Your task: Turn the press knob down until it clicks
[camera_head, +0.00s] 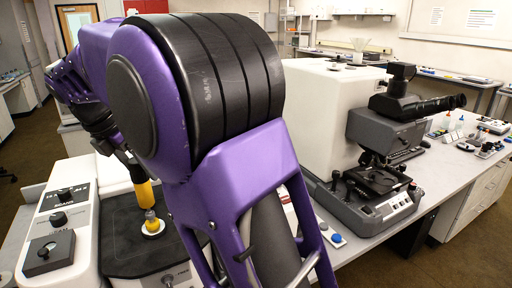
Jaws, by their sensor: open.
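My purple and black arm fills the middle of the view, and my gripper (110,147) points down at the left. A slim yellow press-like column (143,188) stands just below the gripper, with its lower end over a small white disc (153,228) on a dark plate. A dark and grey part shows at the column's upper end, right by the gripper tips. I cannot tell whether this is the press knob or whether the gripper touches it. The gripper's fingers are small and dark here, open, with nothing clearly held.
A white control panel (52,218) with several black knobs stands left of the dark plate (125,255). A large white instrument with a black microscope (385,150) stands on the bench at right. My arm hides the bench between them.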

